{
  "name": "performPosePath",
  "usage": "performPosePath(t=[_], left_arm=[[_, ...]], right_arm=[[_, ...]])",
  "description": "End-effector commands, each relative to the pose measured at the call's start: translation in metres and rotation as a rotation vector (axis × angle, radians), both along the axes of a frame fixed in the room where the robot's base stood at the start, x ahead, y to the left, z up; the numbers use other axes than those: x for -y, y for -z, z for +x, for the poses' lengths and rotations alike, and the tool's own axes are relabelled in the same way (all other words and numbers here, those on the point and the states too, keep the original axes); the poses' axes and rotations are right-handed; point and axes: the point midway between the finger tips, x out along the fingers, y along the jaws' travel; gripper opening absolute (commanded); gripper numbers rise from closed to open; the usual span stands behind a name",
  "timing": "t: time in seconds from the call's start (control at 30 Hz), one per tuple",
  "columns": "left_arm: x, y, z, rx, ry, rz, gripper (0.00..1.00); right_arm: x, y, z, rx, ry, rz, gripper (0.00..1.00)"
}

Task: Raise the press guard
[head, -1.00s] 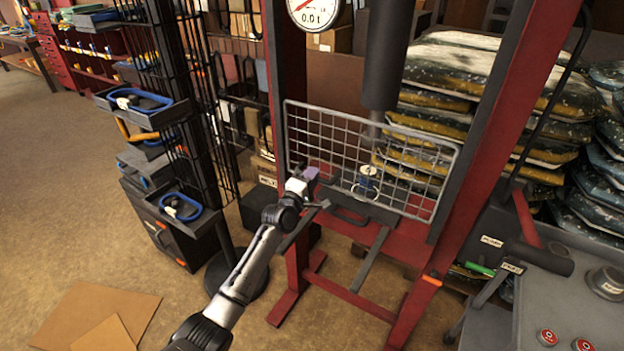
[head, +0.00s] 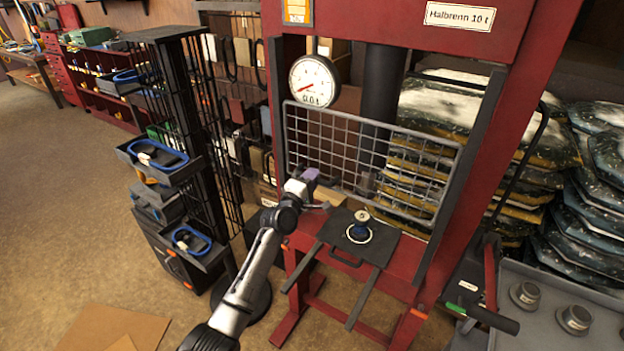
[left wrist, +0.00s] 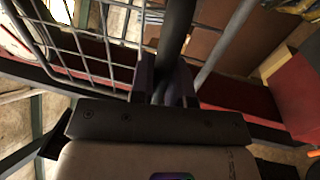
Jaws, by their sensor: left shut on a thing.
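The press guard (head: 372,160) is a grey wire-mesh panel between the red uprights of the press (head: 478,170). Its lower edge now stands above the dark bed plate (head: 385,245), leaving a gap. My left gripper (head: 314,190) is at the guard's lower left edge. In the left wrist view my left gripper (left wrist: 167,88) is shut on a dark round bar (left wrist: 176,35) beside the mesh (left wrist: 95,45); its attachment to the guard is not clear. My right gripper is not in view.
A small blue part (head: 359,230) stands on the bed plate below the guard. A round gauge (head: 314,80) hangs above left of the guard. A black rack (head: 175,90) with trays stands left, stacked bags (head: 440,110) behind right, and a grey cart (head: 560,290) front right.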

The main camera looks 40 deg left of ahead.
Motion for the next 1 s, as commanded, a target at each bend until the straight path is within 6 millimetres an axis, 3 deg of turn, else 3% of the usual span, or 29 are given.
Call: performPosePath(t=[0.03, 0.43, 0.47, 0.7, 1.0], left_arm=[[0.0001, -0.0068, 0.0, 0.008, -0.001, 0.001, 0.0], [0.0001, -0.0071, -0.0001, 0.007, 0.0, 0.001, 0.0], [0.0002, -0.0071, -0.0001, 0.007, 0.0, 0.001, 0.18], [0.0001, -0.0052, 0.0, 0.003, 0.0, 0.0, 0.41], [0.0007, -0.0032, -0.0024, 0.001, 0.001, 0.0, 0.41]], right_arm=[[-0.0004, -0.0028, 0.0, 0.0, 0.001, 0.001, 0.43], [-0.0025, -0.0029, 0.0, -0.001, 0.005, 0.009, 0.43], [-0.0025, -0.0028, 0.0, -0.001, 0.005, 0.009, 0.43], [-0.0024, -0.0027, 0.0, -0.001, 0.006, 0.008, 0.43], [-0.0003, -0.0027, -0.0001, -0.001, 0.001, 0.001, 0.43]])
